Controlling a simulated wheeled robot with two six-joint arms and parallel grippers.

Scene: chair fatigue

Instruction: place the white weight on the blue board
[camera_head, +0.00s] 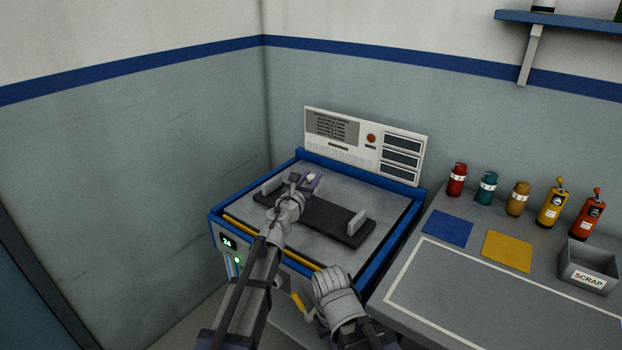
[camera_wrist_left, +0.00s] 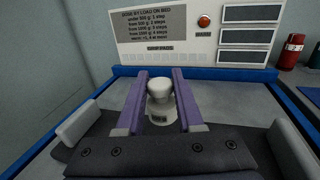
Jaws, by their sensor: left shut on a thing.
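My left gripper (camera_head: 308,183) is above the bed of the test machine, over the dark bar. It is shut on the white weight (camera_wrist_left: 160,98), which sits between the purple fingers in the left wrist view, where the gripper (camera_wrist_left: 161,104) shows close up. In the head view only a small pale bit of the weight shows between the fingers. The blue board (camera_head: 447,228) lies flat and bare on the grey bench, to the right of the machine. Part of my right arm shows at the bottom middle, but its fingers are not visible.
The machine's blue rim (camera_head: 391,248) and upright panel (camera_head: 365,143) surround the bed. A yellow board (camera_head: 507,251) lies right of the blue one. Several coloured canisters (camera_head: 487,188) stand behind them. A scrap bin (camera_head: 588,267) is at the right. The outlined bench front is clear.

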